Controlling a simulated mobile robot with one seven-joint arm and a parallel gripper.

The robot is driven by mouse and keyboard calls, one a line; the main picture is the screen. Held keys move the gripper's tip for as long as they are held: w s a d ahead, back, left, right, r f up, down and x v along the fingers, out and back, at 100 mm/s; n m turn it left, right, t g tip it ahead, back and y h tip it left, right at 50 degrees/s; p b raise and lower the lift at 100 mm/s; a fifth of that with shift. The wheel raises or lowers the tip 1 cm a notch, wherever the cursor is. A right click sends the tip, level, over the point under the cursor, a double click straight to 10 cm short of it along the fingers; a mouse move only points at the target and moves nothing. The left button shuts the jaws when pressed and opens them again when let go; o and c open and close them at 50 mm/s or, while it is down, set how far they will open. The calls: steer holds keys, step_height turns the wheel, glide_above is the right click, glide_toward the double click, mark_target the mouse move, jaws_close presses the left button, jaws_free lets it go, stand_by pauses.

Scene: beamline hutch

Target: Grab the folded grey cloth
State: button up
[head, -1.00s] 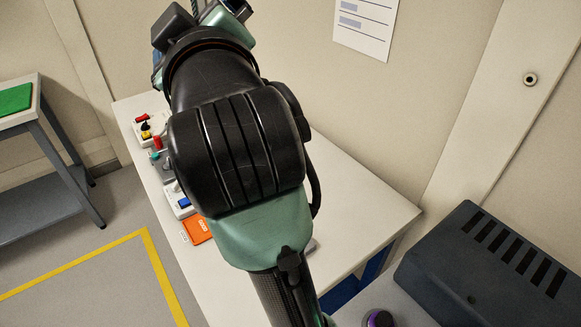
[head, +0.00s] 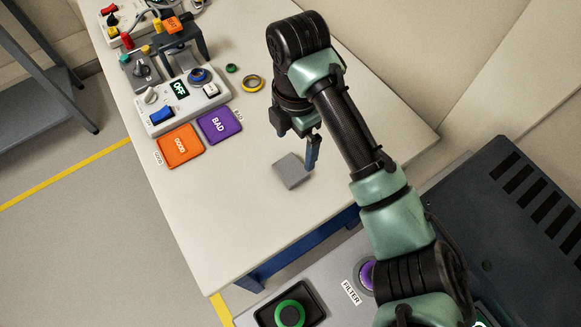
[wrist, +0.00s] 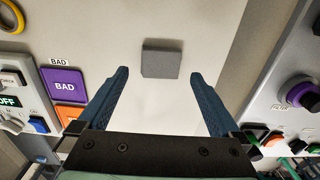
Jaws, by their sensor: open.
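The folded grey cloth (head: 292,171) lies flat on the white table, a small grey square. It also shows in the wrist view (wrist: 161,60), ahead of and between my fingertips. My gripper (wrist: 159,75) is open and empty, its two blue fingers spread wider than the cloth. In the head view my gripper (head: 309,153) hangs just above and behind the cloth. One finger shows close to the cloth's right edge; they do not appear to touch.
An orange GOOD tray (head: 180,147) and a purple BAD tray (head: 219,124) lie left of the cloth. A control box (head: 187,100) and a yellow ring (head: 252,84) are behind them. A dark vented box (head: 500,220) stands at right. The table around the cloth is clear.

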mark_target(292, 167)
steer(key=f, duration=0.7)
steer(key=shift+s+a+f, duration=0.1)
steer(key=shift+s+a, duration=0.15)
steer(key=shift+s, duration=0.05)
steer(key=c, duration=1.1)
